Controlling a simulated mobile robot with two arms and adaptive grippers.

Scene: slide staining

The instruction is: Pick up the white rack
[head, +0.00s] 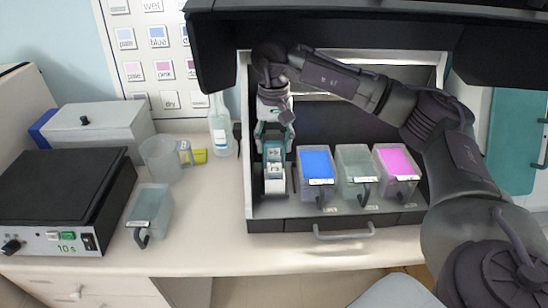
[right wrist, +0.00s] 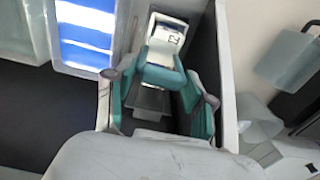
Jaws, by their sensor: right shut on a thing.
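The white rack (head: 274,184) stands upright at the left end inside the dark hooded station, beside the blue-filled container. It shows white with a label and slots; in the right wrist view the white rack (right wrist: 168,36) is at the top middle. My right gripper (head: 273,143) reaches down from above and is shut on the upper part of the rack. Its teal fingers (right wrist: 160,88) partly hide the rack in the right wrist view. I cannot tell whether the rack is off the station floor. My left gripper is in neither view.
Right of the rack stand a blue-filled container (head: 316,166), a clear one (head: 355,163) and a magenta-filled one (head: 397,162). The station's white left wall (head: 247,140) is close beside the rack. A bottle (head: 219,130), beaker (head: 160,158) and hot plate (head: 60,190) stand left.

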